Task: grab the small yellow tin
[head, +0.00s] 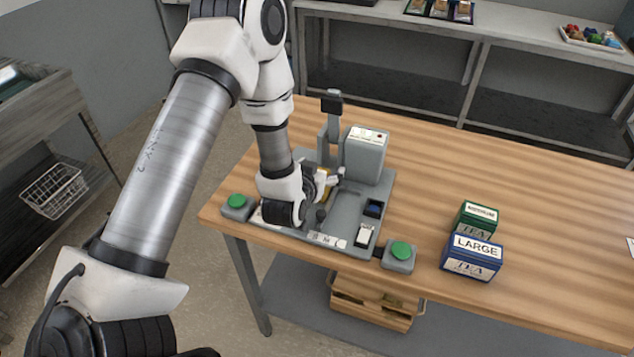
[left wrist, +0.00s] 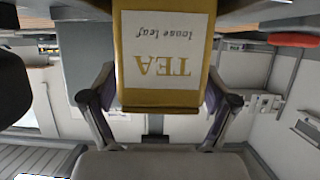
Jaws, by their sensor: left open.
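The small yellow tin (left wrist: 160,97) fills the upper middle of the left wrist view, with a white label reading TEA loose leaf upside down. In the head view only a sliver of yellow (head: 328,190) shows on the grey station, mostly hidden by my gripper. My left gripper (head: 331,181) is open, low over the station, with its fingers on either side of the tin in the left wrist view. I cannot tell whether the fingers touch it. My right gripper is not in view.
The grey station plate (head: 349,207) holds an upright grey housing (head: 365,155) and a post with a black head (head: 331,103). Green buttons flank it at left (head: 237,201) and right (head: 401,250). A blue LARGE tin (head: 472,257) and a green tin (head: 477,220) stand to the right.

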